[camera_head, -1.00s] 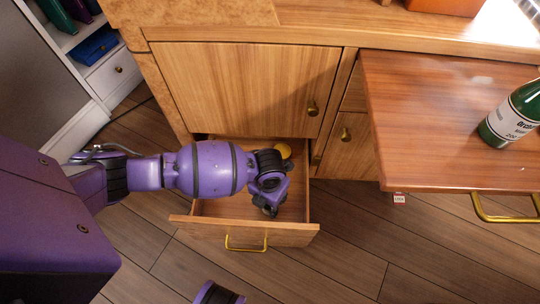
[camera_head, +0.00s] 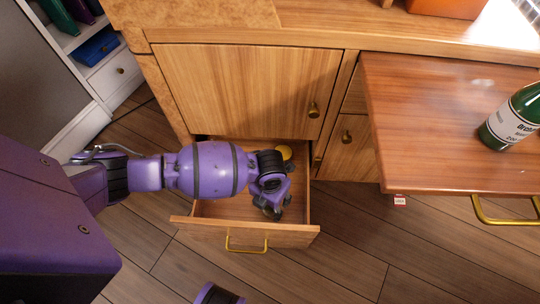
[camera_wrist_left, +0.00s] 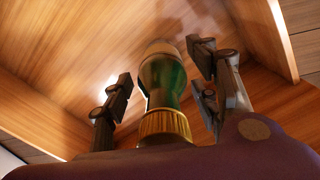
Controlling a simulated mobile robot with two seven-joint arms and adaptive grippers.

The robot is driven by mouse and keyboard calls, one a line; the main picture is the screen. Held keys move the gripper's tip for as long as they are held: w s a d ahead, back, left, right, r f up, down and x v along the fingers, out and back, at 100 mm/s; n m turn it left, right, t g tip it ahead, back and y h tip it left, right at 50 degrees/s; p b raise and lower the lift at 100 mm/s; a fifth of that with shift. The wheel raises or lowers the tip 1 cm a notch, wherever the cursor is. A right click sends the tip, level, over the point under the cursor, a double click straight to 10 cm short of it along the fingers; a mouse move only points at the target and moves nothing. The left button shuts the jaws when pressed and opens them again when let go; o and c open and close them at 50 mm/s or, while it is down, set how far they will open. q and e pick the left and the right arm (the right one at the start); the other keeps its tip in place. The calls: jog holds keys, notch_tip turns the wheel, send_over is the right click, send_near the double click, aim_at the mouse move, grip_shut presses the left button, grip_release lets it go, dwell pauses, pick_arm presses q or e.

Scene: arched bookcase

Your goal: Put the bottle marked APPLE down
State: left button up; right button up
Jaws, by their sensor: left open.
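My left gripper (camera_head: 271,208) is inside the open lower drawer, with its fingers apart. In the left wrist view, a green glass bottle (camera_wrist_left: 165,80) with a ridged gold cap (camera_wrist_left: 165,126) lies between the open fingers (camera_wrist_left: 168,88), cap end toward my wrist. A pale area shows at its far end; no label text is readable there. I cannot tell whether a finger touches it. In the head view the arm hides most of this bottle; a round yellow-gold piece (camera_head: 284,152) shows beside the wrist. My right gripper is not in view.
The drawer (camera_head: 200,231) has wooden walls close around my gripper and a brass handle. A pulled-out board (camera_head: 440,130) at the right carries another green bottle (camera_head: 512,119) with a white label. A closed cabinet door (camera_head: 235,90) is behind the drawer. Open floor lies in front.

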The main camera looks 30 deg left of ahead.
pick_arm(q)
notch_tip(320, 180, up, 10)
jog(key=p, duration=0.4)
jog(key=shift+w+r, duration=0.1)
jog(key=shift+r, duration=0.65)
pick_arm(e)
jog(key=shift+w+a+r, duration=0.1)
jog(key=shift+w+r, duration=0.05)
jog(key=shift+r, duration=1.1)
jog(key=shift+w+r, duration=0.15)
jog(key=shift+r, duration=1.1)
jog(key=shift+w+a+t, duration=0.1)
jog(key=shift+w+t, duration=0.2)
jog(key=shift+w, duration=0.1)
